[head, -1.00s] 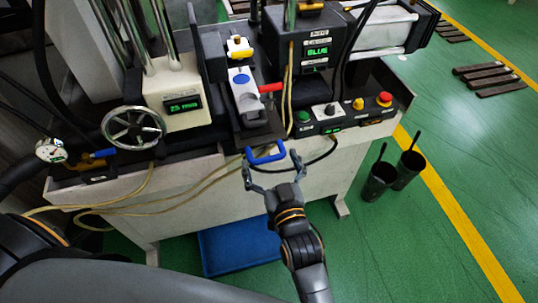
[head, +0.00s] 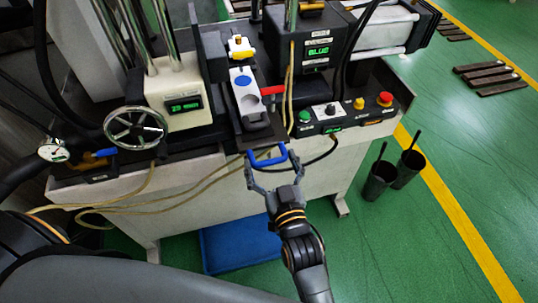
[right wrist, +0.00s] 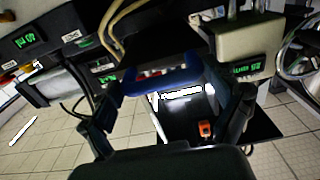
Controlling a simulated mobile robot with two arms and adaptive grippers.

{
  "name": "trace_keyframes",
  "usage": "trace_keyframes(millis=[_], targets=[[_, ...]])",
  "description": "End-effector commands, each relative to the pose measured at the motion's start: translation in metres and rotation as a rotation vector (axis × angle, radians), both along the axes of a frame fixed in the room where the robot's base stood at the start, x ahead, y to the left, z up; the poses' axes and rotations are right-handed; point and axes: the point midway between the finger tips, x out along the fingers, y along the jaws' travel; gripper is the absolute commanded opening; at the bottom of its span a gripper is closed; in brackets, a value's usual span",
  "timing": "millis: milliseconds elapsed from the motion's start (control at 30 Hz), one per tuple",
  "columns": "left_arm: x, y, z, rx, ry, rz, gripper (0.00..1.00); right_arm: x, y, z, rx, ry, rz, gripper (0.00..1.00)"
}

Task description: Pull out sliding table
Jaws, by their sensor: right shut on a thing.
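The sliding table (head: 262,134) is a dark plate at the middle front of the machine, carrying a grey-white mould (head: 243,96) with a blue disc on top. Its blue U-shaped handle (head: 268,161) sticks out past the bench's front edge. My right gripper (head: 272,163) is shut on this handle, with one finger at each side. The right wrist view shows the handle (right wrist: 160,81) across the jaws of the right gripper (right wrist: 170,88).
A control panel (head: 345,118) with coloured buttons sits right of the table. A handwheel (head: 134,128) and gauge (head: 52,150) are at the left. Loose hoses cross the bench front. A blue mat (head: 240,245) lies below; two black cups (head: 380,181) stand on the floor at right.

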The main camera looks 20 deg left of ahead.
Motion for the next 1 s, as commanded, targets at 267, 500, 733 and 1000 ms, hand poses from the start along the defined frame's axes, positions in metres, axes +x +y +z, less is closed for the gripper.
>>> trace_keyframes(millis=[267,500,733,1000], targets=[[0.000,0.000,0.032,0.000,0.001,0.000,0.40,-0.048,-0.034,0.002,-0.010,0.005,0.000,0.32],[-0.001,0.000,0.054,0.000,0.001,0.000,0.40,-0.098,-0.067,0.002,-0.011,0.005,0.001,0.32],[-0.001,0.000,0.066,0.000,0.002,0.000,0.40,-0.135,-0.093,0.001,-0.009,0.004,0.000,0.32],[-0.001,0.000,0.073,0.000,0.002,0.000,0.40,-0.158,-0.109,0.000,-0.007,-0.001,-0.001,0.32]])
